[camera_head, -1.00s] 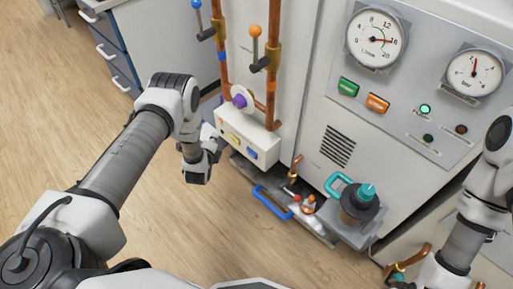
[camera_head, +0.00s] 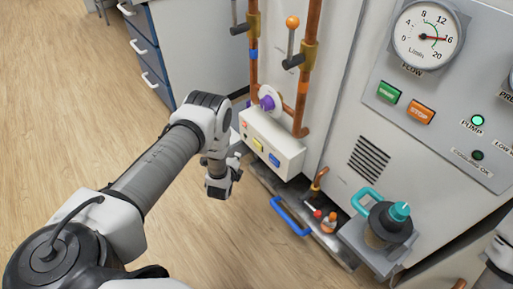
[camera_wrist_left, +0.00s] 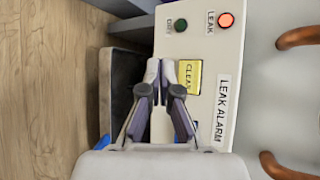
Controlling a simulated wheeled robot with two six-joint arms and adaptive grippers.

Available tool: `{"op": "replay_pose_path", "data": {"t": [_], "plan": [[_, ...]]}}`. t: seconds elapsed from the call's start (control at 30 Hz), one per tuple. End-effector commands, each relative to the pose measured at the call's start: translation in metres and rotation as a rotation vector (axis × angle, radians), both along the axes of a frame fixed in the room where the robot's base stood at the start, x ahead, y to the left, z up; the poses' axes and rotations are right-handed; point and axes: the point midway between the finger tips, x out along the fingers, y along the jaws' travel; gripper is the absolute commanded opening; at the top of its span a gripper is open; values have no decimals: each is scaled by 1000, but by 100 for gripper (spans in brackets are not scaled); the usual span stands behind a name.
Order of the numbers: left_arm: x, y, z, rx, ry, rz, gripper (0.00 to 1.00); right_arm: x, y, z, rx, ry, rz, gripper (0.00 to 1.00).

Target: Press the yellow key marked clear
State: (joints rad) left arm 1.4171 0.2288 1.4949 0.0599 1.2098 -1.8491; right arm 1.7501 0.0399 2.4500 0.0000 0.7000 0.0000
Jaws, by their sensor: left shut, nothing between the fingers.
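The yellow key marked CLEAR (camera_wrist_left: 190,76) is on the white leak alarm box (camera_wrist_left: 207,55) in the left wrist view. In the head view the yellow key (camera_head: 258,144) is small on the front of the white box (camera_head: 288,146). My left gripper (camera_head: 219,188) hangs beside the box, to its left in the head view. In the left wrist view the left gripper (camera_wrist_left: 160,70) is shut and empty, its fingertips just left of the key. One finger overlaps the key's lower left edge in the picture. I cannot tell whether they touch. My right gripper is out of view.
A red LEAK lamp (camera_wrist_left: 226,20) is lit; the DRY lamp (camera_wrist_left: 181,25) is dark. Copper pipes with an orange-knobbed lever (camera_head: 292,22) rise behind the box. A tray with a blue handle (camera_head: 289,217) and a teal-topped canister (camera_head: 388,224) stand below right. The floor at left is clear.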

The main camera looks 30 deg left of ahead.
Motion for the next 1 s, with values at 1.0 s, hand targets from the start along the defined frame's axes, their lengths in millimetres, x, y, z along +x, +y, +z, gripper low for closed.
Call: {"op": "replay_pose_path", "data": {"t": [1.0], "plan": [[56,-23,0,0,0,0,0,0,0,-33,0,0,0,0]]}}
